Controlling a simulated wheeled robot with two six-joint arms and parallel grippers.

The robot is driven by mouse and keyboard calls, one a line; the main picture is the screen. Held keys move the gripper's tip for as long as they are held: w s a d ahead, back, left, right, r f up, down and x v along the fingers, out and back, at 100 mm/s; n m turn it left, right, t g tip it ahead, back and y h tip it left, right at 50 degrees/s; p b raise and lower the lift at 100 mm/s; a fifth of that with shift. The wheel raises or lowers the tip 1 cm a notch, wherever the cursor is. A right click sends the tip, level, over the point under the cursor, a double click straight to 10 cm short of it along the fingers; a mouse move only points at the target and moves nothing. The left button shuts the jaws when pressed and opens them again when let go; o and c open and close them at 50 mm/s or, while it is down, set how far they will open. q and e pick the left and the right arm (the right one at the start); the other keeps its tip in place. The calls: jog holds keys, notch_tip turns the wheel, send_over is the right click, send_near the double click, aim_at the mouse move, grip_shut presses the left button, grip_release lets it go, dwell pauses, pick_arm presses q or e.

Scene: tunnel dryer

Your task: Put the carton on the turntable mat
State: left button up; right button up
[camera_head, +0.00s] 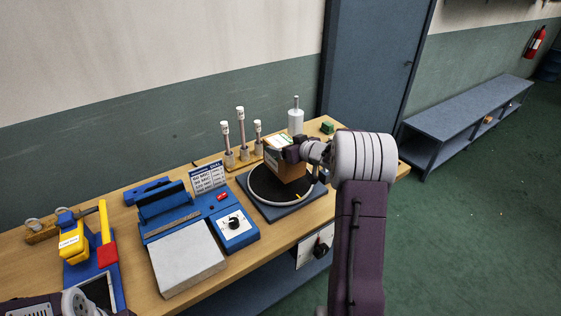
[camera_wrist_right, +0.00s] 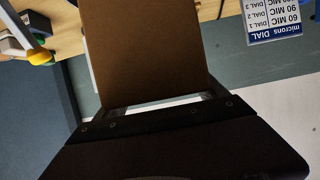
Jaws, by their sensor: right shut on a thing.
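The carton (camera_head: 287,166) is a brown box with a white and green patch at its top. My right gripper (camera_head: 296,150) is shut on its upper part. In the right wrist view the carton (camera_wrist_right: 145,50) fills the space beyond the fingers (camera_wrist_right: 165,106). The turntable mat (camera_head: 262,190) is a dark round surface with a pale ring, on a blue square base. The carton is over the mat's far part; I cannot tell whether it touches it. Part of my left arm shows at the lower left, but its fingers do not.
A blue machine with a dial (camera_head: 235,226) and a pale plate (camera_head: 187,258) stand left of the turntable. Posts (camera_head: 241,130), a white bottle (camera_head: 296,120) and a green block (camera_head: 327,127) stand behind.

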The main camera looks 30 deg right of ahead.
jog(key=shift+w+a+f, duration=0.35)
jog(key=shift+w+a, duration=0.05)
jog(key=shift+w, duration=0.3)
notch_tip(320, 180, down, 4)
jog(key=shift+s+r+b, duration=0.1)
jog(key=shift+r+b, duration=0.1)
jog(key=shift+b, duration=0.55)
jog(key=shift+f, duration=0.25)
jog(key=shift+r, duration=0.1)
jog(key=o, duration=2)
jog(key=shift+f, duration=0.25)
